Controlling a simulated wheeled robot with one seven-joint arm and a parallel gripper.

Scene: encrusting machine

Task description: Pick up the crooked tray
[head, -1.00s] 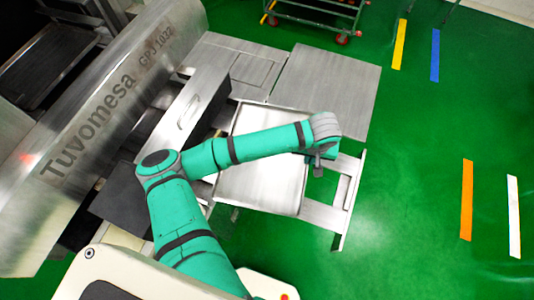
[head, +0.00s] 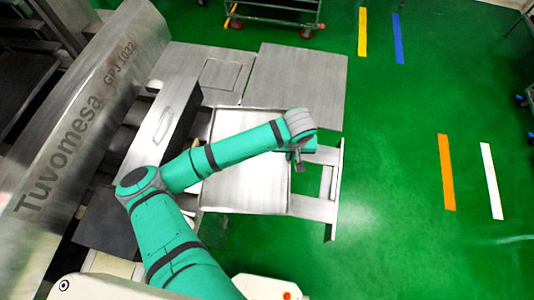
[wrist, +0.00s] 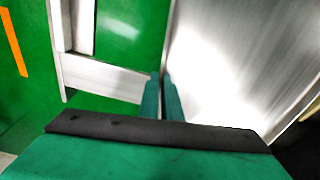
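The tray (head: 230,192) is a shiny, shallow metal tray with a thin rim, lying on a metal frame beside the machine. The tray (wrist: 225,60) fills the right half of the wrist view, blurred by glare. My gripper (head: 300,163) hangs down at the tray's right edge. In the wrist view the two green fingers (wrist: 161,80) stand close together with the tray's near-vertical rim line meeting their tips. Whether they press on the rim cannot be told.
The metal frame (head: 315,207) sticks out right of the tray. A flat metal table (head: 298,82) stands behind it. The Tuvomesa machine (head: 85,110) blocks the left. A wheeled cart (head: 272,12) is at the back. Green floor on the right is open, with coloured stripes.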

